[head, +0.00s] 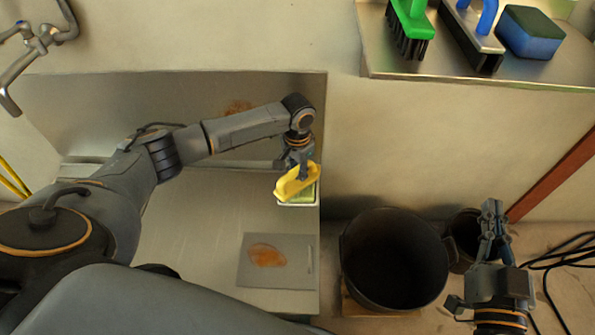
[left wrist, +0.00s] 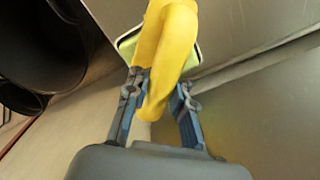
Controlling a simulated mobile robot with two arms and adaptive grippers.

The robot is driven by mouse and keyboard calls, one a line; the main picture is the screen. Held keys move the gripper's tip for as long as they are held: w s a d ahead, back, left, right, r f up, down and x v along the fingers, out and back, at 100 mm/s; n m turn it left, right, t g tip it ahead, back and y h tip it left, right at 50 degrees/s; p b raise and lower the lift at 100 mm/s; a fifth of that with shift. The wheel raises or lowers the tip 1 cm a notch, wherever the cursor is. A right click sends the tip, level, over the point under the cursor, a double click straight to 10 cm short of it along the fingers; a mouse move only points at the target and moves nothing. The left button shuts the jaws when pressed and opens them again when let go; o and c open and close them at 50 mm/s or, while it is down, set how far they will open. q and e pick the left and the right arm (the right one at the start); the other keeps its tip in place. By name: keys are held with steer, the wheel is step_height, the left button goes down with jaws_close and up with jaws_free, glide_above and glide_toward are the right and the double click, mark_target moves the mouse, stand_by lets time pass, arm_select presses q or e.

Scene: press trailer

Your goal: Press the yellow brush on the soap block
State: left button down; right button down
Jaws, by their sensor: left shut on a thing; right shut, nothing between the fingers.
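The yellow brush (head: 294,183) is in my left gripper (head: 301,163), which is shut on its handle at the right end of the metal counter. The brush also shows in the left wrist view (left wrist: 168,48), between the fingers of the left gripper (left wrist: 158,95). The green soap block (head: 309,193) sits in a pale dish right under the brush, partly hidden by it. I cannot tell whether the brush touches the soap. My right gripper (head: 491,208) is shut and empty, in front of the small dark bucket at the lower right.
A metal plate (head: 278,280) with an orange-brown stain lies on the counter (head: 190,235). A large black bucket (head: 394,262) and a smaller one (head: 462,230) stand right of it.

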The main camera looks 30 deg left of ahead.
steer(key=shift+s+d+f+g+h+p, duration=0.1)
steer(key=shift+d+f+g+h+p, duration=0.1)
steer(key=shift+f+g, duration=0.45)
steer(key=shift+s+d+f+g+h+p, duration=0.15)
steer(key=shift+f+g, duration=0.15)
steer(key=shift+f, duration=0.65)
steer(key=shift+d+f+g+h+p, duration=0.1)
steer(key=shift+f+g+h+p, duration=0.1)
steer(key=shift+f+g, duration=0.45)
stand_by(5.8)
